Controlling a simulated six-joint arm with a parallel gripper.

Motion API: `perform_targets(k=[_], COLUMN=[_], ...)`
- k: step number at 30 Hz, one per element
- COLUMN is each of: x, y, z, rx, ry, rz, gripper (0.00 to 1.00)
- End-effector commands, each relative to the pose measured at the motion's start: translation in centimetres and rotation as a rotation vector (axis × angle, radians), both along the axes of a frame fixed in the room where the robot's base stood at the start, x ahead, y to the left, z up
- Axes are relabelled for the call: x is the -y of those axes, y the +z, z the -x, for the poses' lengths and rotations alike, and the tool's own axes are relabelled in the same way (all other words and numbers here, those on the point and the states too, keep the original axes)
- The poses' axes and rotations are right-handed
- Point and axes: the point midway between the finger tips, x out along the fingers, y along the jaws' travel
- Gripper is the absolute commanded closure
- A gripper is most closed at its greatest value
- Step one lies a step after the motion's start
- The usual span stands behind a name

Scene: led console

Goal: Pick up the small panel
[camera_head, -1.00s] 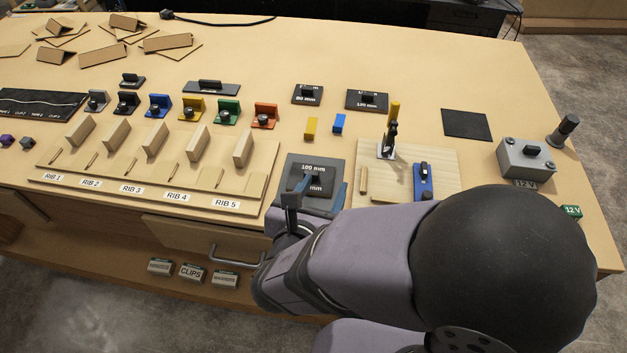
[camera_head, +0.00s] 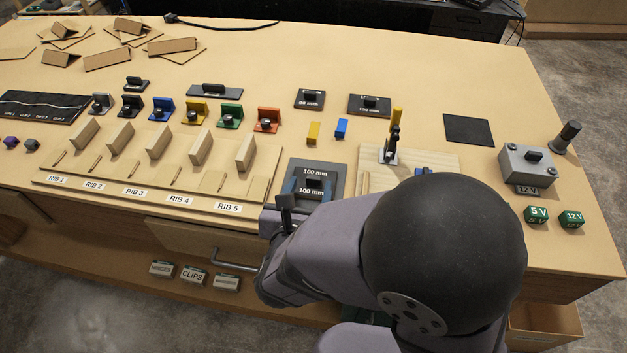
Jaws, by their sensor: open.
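No label reads "small panel", so I cannot tell which piece it is. Three dark plates with raised handles are marked in mm: the 80 mm plate (camera_head: 318,104) and the 120 mm plate (camera_head: 383,112) lie further back, and the larger 100 mm plate (camera_head: 338,172) lies near the front edge. My gripper (camera_head: 313,186) is open over the 100 mm plate, with a blue-grey finger on either side of its black handle. Whether the fingers touch the handle is unclear. My arm hides the plate's lower edge.
The ribbed wooden board (camera_head: 150,190) is at left, with coloured brackets behind it. A wooden board with an upright yellow-handled clamp (camera_head: 393,135) is at right, partly hidden by my arm. A grey 12 V box (camera_head: 525,165) stands further right. The middle back is clear.

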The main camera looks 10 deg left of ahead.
Motion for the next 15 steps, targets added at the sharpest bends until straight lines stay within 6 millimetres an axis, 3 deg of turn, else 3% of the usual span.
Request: perform_targets(k=[7, 15], x=[0.1, 0.0], y=[-1.0, -1.4], z=[-2.7, -3.3], rx=[0.000, 0.000], ry=[-0.003, 0.001], rz=[0.001, 0.000], gripper=[0.52, 0.52])
